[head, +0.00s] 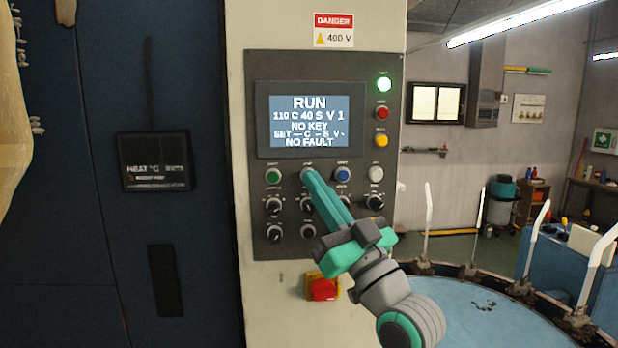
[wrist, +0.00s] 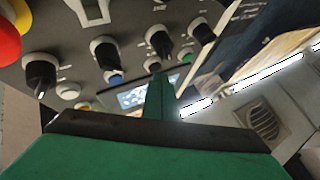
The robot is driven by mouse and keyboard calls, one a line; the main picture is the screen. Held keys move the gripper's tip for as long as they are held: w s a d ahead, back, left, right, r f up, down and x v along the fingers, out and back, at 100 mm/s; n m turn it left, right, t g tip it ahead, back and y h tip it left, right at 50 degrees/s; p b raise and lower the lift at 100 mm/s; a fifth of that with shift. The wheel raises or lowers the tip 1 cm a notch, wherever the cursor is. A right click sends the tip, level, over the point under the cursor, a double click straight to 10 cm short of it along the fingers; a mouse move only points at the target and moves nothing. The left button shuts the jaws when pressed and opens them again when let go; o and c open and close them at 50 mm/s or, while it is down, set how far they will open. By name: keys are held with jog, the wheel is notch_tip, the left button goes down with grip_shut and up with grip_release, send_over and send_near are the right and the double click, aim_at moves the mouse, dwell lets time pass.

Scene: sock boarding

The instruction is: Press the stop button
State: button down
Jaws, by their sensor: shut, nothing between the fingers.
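The control panel (head: 325,236) faces me, with a row of push buttons below its screen (head: 310,104). The screen reads RUN, 110 C 40 S V 1, NO KEY and NO FAULT. My gripper (head: 308,176) is shut and empty, its fingertips over the second button from the left in the row. That button is hidden behind the fingers; I cannot tell whether they touch it. The green button (head: 274,176) is to its left, the blue button (head: 343,175) and white button (head: 376,174) to its right. In the wrist view the shut fingers (wrist: 158,92) point towards the button row.
Several black knobs (head: 376,203) sit below the buttons. A red mushroom button (head: 323,290) on a yellow box is under the panel. The green lamp (head: 384,84) is bright, above a red lamp (head: 383,113) and yellow lamp (head: 381,141). A round blue table (head: 480,318) stands right.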

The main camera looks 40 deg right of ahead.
jog(key=shift+w+d, duration=0.2)
jog(key=shift+w, duration=0.15)
dwell(0.5)
jog(key=shift+s, duration=0.1)
jog(key=shift+s+a, duration=0.55)
jog(key=shift+a, duration=0.05)
jog(key=shift+s+a, duration=0.45)
jog(key=shift+s, duration=0.3)
jog(key=shift+s+a, duration=0.4)
jog(key=shift+s, duration=0.35)
jog(key=shift+s+a, duration=0.45)
jog(key=shift+s, duration=0.3)
jog(key=shift+w, duration=0.1)
